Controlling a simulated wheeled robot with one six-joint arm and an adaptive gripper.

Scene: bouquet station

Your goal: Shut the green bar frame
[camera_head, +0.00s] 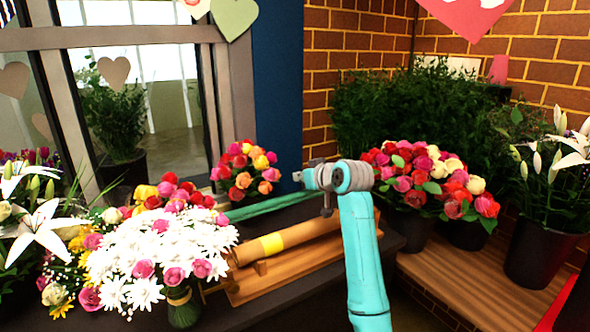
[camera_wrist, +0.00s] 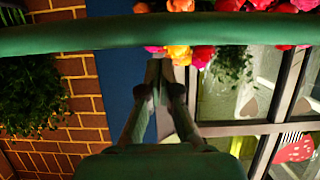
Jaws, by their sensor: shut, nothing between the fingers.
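The green bar frame shows in the head view as a long green bar (camera_head: 270,207) behind a tan roll, running from behind the flowers towards my arm. Its right end is hidden behind my arm, and I cannot tell its exact angle. In the wrist view the green bar (camera_wrist: 110,36) crosses the whole top of the picture. My gripper (camera_wrist: 159,66) is shut and empty, its fingertips just below the bar in that picture. I cannot tell whether they touch it. In the head view my arm mostly hides the gripper.
The tan roll (camera_head: 300,234) with a yellow band lies on a wooden stand (camera_head: 285,275) on the dark counter. A white daisy bouquet (camera_head: 155,255) stands close on the left. Red and pink flowers (camera_head: 430,180) in pots stand to the right. A window (camera_head: 150,100) is behind.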

